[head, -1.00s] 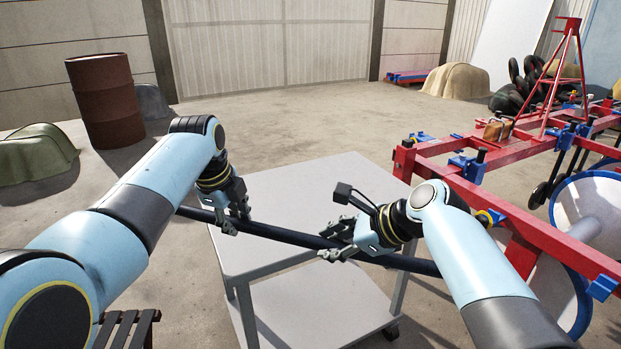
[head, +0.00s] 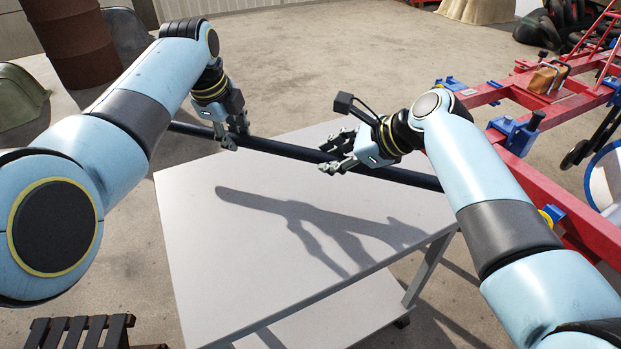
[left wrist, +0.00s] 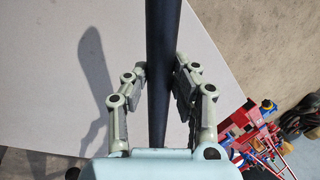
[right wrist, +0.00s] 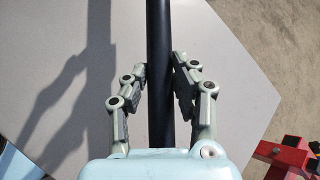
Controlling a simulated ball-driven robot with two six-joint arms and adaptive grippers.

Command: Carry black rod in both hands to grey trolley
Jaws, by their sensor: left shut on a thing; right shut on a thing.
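The black rod (head: 284,149) runs level across the head view, held in the air above the grey trolley (head: 190,222). Its shadow lies on the trolley's top. My left gripper (head: 232,142) is shut on the rod towards its left end. My right gripper (head: 333,160) is shut on it towards its right part. In the left wrist view the rod (left wrist: 162,50) passes between the fingers (left wrist: 160,92), with the trolley top behind it. In the right wrist view the rod (right wrist: 159,45) also passes between the fingers (right wrist: 158,92). The rod's right end is hidden behind my right arm.
A red frame with blue clamps (head: 515,133) stands close on the right, beside my right arm. A rusty barrel (head: 75,40) and a green covered heap (head: 18,95) are at the far left. A dark slatted piece (head: 75,330) is at bottom left. Floor beyond the trolley is clear.

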